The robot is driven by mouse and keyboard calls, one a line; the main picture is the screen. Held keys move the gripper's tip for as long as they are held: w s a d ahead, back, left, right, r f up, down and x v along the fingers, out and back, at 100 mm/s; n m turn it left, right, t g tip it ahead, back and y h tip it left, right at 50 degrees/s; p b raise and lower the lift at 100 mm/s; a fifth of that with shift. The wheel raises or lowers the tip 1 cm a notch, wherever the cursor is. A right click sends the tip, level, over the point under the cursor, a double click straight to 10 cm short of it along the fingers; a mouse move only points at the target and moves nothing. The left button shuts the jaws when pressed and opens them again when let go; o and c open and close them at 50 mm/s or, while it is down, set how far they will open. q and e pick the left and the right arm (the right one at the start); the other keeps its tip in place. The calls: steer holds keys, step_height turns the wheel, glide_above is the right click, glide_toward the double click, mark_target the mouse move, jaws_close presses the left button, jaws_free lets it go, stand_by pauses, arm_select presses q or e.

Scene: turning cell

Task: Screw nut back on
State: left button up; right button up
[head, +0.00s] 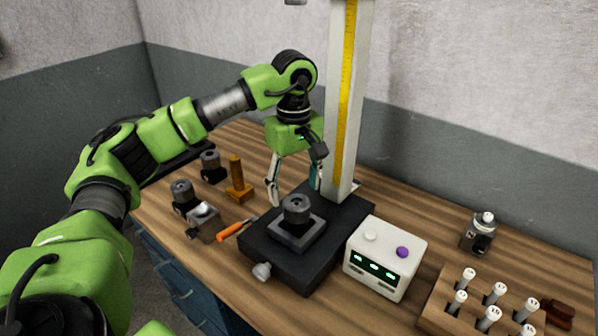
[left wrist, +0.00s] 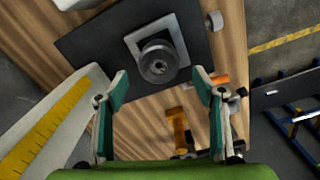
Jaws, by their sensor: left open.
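A dark round knurled part (head: 296,208) with a hole in its top sits upright on a grey square plate (head: 288,236) on the black base (head: 262,249) of the column stand. I cannot tell whether this part is the nut or what the nut belongs on. It also shows in the left wrist view (left wrist: 158,62), just beyond my fingertips. My left gripper (head: 294,194) points down above the back of the base, beside the column. Its fingers are spread wide with nothing between them, as the left wrist view (left wrist: 160,84) shows. My right gripper is out of view.
The column (head: 347,100) with a yellow scale rises close beside my left gripper. A white box (head: 385,258) with green displays stands to the right. Dark holders (head: 183,194), a wooden-brown stand (head: 238,185) and an orange-handled tool (head: 232,231) lie left. A peg rack (head: 455,300) is at right.

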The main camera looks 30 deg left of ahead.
mark_target(294, 203)
arm_select(q)
step_height(294, 203, down, 4)
steer(key=shift+r+p, duration=0.15)
steer(key=shift+p, duration=0.3)
steer(key=shift+w+f, duration=0.1)
steer(key=shift+f, duration=0.5)
steer(key=c, duration=1.3)
steer(key=shift+o, duration=0.2)
steer(key=m+b, duration=0.1)
steer(key=m, duration=0.3)
steer(key=shift+f, duration=0.1)
steer(key=shift+m, duration=1)
steer(key=shift+m+b, duration=0.3)
steer(key=shift+m, duration=0.6)
steer(key=o, duration=1.3)
steer(key=shift+c, duration=0.2)
steer(key=shift+a, duration=0.15)
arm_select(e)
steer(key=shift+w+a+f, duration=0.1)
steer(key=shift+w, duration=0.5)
